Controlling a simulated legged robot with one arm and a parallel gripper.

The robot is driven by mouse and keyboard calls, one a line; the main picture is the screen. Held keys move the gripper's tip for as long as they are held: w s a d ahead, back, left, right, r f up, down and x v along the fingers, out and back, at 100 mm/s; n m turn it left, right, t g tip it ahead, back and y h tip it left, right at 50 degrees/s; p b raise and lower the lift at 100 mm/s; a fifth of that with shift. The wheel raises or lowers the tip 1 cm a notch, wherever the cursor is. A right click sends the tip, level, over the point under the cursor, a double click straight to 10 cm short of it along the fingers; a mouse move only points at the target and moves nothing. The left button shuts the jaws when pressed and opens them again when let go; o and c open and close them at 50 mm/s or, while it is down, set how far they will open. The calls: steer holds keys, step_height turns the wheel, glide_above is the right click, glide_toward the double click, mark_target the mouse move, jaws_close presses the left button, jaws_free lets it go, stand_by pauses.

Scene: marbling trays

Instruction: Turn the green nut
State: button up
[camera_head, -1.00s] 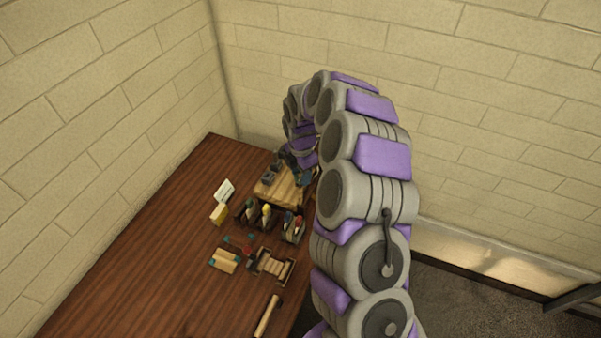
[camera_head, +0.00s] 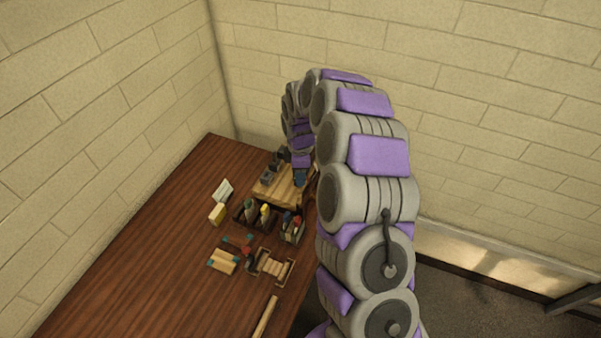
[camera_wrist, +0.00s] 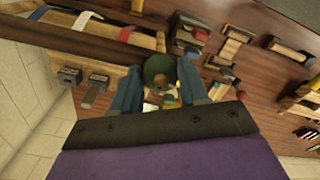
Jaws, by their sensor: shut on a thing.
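The fingers hide part of the nut's sides. In the head view, my gripper (camera_head: 299,178) is small and partly hidden by my own arm, over the wooden board (camera_head: 272,194). The nut cannot be made out there.
Two grey block-like fittings (camera_wrist: 83,81) sit left of the fingers in the wrist view. Organizer boxes with coloured items (camera_head: 258,213) stand in front of the board. A small wooden rack (camera_head: 273,266) lies nearer. The table's left side (camera_head: 130,245) is clear; walls stand behind.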

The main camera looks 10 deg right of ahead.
steer(key=shift+w, duration=0.1)
stand_by(0.4)
steer(key=o, duration=1.1)
steer(key=shift+w+a, duration=0.1)
steer(key=shift+a, duration=0.1)
steer(key=shift+c, duration=0.2)
step_height(320, 180, up, 17)
steer(key=shift+r, duration=0.15)
